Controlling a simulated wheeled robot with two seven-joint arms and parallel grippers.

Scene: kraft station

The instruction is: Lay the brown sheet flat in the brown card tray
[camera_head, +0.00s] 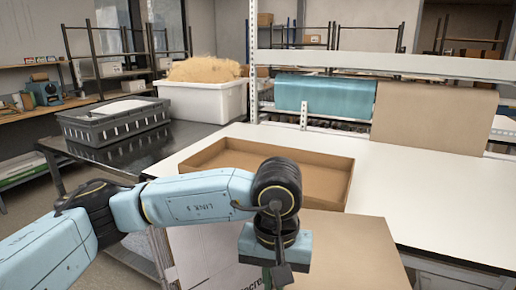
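The brown card tray (342,186) is a shallow open box on the white table, behind my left arm. Its visible inside looks empty, though my arm hides its front left part. A flat brown sheet (355,250) lies in front of the tray at the bottom of the view, partly cut off by the frame. My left gripper (281,275) points down at the sheet's left side, in front of the tray. Its fingertips are at the frame's bottom edge, so its opening and any contact with the sheet are unclear. My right gripper is out of view.
The white table (420,200) is clear right of the tray. Brown paper (435,118) and a teal roll (324,94) hang on a rack behind. A white bin (205,101) of shredded filling and a grey crate (115,121) stand on a dark table at left.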

